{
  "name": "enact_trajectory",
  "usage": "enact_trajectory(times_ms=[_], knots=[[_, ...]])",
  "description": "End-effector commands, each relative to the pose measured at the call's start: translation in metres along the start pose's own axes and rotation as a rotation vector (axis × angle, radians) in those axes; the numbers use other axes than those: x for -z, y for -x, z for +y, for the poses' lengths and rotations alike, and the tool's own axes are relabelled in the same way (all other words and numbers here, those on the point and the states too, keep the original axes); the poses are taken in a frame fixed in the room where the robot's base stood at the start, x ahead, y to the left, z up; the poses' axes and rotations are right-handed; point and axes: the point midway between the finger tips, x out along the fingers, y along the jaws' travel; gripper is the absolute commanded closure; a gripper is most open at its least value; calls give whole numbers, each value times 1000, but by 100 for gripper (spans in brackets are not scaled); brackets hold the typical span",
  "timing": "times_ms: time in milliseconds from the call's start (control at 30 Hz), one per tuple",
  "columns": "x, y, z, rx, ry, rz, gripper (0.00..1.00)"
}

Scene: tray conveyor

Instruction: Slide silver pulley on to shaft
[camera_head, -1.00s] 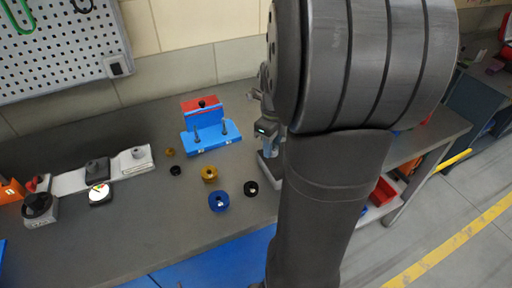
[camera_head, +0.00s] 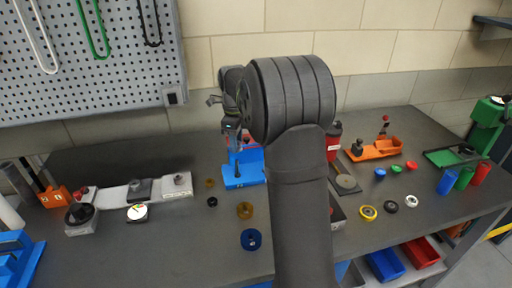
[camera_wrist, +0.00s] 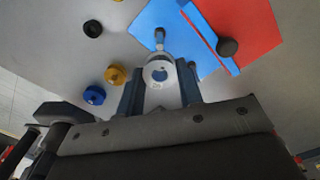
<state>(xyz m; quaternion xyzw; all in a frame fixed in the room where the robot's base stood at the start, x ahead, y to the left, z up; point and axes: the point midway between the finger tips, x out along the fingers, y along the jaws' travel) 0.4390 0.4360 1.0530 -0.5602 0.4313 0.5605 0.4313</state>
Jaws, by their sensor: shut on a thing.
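The silver pulley (camera_wrist: 156,70) sits between the fingers of my gripper (camera_wrist: 159,84) in the wrist view, and the fingers are shut on it. The blue fixture (camera_wrist: 150,20) with a red upright plate lies just beyond it. A dark shaft (camera_wrist: 160,40) on the fixture shows right above the pulley in the picture. I cannot tell the height gap between them, but the pulley does not look to be around the shaft. In the head view my gripper (camera_head: 234,145) is over the blue fixture (camera_head: 242,181) and hides part of it. The pulley is not clear there.
Gold (camera_head: 245,210) and blue (camera_head: 251,239) pulleys and smaller black and brass rings lie in front of and left of the fixture. Gauges on a white base (camera_head: 165,185) stand at the left. An orange fixture (camera_head: 376,150) and several coloured parts are on the right.

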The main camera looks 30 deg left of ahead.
Motion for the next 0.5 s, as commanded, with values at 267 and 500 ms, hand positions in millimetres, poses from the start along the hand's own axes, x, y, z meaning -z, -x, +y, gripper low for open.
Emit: enact_trajectory(times_ms=[267,500], knots=[[-2,0,0,0,4,0,90],[-2,-3,0,-1,3,0,90]])
